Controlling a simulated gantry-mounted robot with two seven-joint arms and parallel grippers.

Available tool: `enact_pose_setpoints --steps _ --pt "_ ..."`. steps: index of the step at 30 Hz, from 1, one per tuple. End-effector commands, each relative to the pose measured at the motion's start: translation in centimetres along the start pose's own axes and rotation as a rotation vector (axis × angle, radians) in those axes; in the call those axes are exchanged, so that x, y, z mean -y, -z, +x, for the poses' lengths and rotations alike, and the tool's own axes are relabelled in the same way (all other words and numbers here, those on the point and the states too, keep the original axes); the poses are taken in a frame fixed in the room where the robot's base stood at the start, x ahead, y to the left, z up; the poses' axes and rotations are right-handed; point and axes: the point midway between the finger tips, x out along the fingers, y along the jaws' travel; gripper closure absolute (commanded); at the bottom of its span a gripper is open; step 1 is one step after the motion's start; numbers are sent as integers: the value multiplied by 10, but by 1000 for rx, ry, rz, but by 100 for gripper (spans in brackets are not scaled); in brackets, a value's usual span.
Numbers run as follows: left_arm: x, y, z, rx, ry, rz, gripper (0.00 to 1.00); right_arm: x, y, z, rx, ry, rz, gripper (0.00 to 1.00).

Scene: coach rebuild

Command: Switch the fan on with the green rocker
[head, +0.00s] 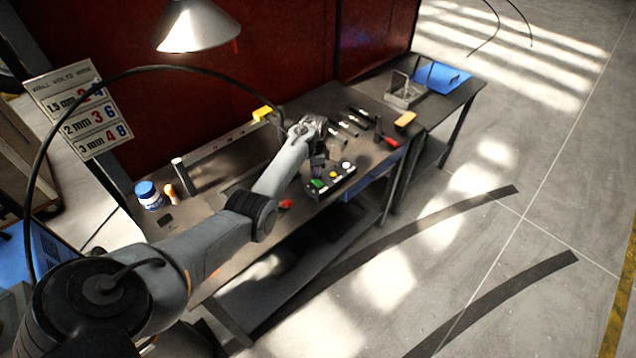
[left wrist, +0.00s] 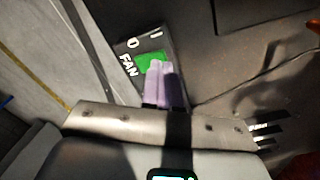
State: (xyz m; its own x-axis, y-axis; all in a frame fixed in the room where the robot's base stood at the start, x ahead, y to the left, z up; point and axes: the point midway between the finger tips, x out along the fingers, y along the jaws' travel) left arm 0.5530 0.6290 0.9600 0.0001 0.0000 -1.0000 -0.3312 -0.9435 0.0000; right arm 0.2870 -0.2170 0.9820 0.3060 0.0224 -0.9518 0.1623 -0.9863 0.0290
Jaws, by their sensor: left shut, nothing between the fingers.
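The green rocker (left wrist: 150,62) sits on a dark switch box marked FAN (left wrist: 129,66), with 0 and I marks beside it, in the left wrist view. In the head view the green rocker (head: 318,184) is at the left end of a black control box (head: 334,190) near the bench's front edge. My left gripper (head: 318,160) is over the box. In the left wrist view its pale fingers (left wrist: 160,68) are together and empty, with the tips at the rocker's lower edge. I cannot tell whether they touch it. My right gripper is not in view.
The bench (head: 200,212) also holds a blue-lidded jar (head: 148,196), several tools, an orange block (head: 405,119) and a yellow item (head: 263,113). A lamp (head: 197,27) hangs above. A blue tray (head: 442,76) lies at the far end. Open floor lies to the right.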

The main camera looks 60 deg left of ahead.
Motion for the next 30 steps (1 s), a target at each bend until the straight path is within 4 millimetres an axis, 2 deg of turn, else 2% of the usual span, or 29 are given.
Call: enact_pose_setpoints --steps 30 --pt "0 0 9 0 0 0 100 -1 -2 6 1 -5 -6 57"
